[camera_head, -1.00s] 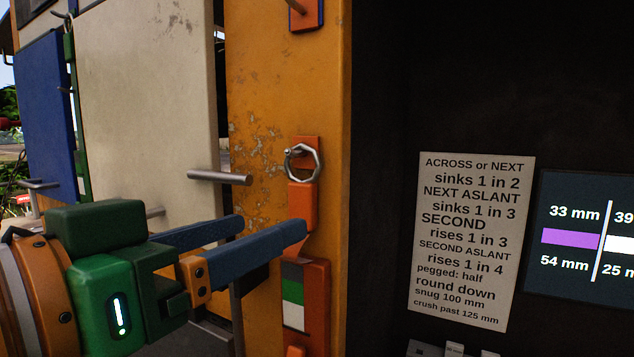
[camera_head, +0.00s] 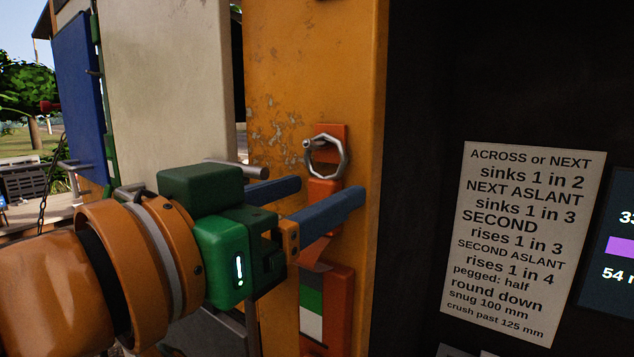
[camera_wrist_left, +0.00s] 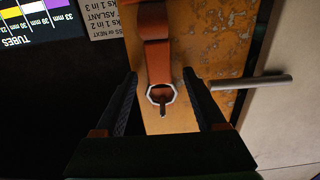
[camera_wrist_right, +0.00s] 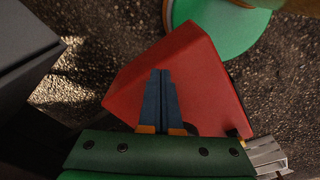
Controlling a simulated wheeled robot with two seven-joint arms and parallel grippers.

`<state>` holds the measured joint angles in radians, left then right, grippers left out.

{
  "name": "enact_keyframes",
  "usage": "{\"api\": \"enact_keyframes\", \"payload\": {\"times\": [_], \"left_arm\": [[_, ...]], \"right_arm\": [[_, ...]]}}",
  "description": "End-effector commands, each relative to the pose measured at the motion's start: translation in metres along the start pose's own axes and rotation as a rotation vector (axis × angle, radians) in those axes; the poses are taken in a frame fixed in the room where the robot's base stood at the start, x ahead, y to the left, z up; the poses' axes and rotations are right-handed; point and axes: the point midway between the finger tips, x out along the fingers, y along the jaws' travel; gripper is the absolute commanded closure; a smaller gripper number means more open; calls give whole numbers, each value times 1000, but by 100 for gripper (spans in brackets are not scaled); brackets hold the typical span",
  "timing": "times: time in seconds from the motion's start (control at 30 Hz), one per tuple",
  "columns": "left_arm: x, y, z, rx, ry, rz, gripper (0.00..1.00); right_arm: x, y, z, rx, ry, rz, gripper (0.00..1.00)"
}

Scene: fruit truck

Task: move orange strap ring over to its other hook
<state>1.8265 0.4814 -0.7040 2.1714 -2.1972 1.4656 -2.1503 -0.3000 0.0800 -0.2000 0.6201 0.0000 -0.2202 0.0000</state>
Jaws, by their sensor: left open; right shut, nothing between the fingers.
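The grey metal ring (camera_head: 327,157) hangs on a hook (camera_head: 308,144) on an orange plate on the yellow post. The orange strap (camera_head: 320,192) runs down from the ring. In the left wrist view the ring (camera_wrist_left: 161,93) lies between my finger lines, with the hook pin through it. My left gripper (camera_head: 331,187) is open, its fingers on either side of the strap just below the ring in the head view; contact cannot be told. My right gripper (camera_wrist_right: 161,73) is shut and empty, away from the ring. No second hook shows clearly now.
The yellow post (camera_head: 290,80) has a dark opening to its right with a printed sign (camera_head: 520,240). A pale door panel (camera_head: 165,90) with a grey bar handle (camera_head: 236,169) is left of it. A red block (camera_wrist_right: 200,75) lies below my right gripper.

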Motion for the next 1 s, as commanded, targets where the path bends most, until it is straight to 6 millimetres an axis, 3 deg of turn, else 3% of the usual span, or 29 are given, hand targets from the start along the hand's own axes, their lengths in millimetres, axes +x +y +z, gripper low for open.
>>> {"api": "enact_keyframes", "payload": {"times": [0.07,0.3,1.0], "left_arm": [[0,0,0,0,0,0,33],[0,0,0,0,-1,1,98],[-2,0,-12,0,0,1,100]], "right_arm": [[0,0,0,0,0,0,100],[0,0,0,0,0,0,100],[-8,0,-1,0,0,0,100]]}}
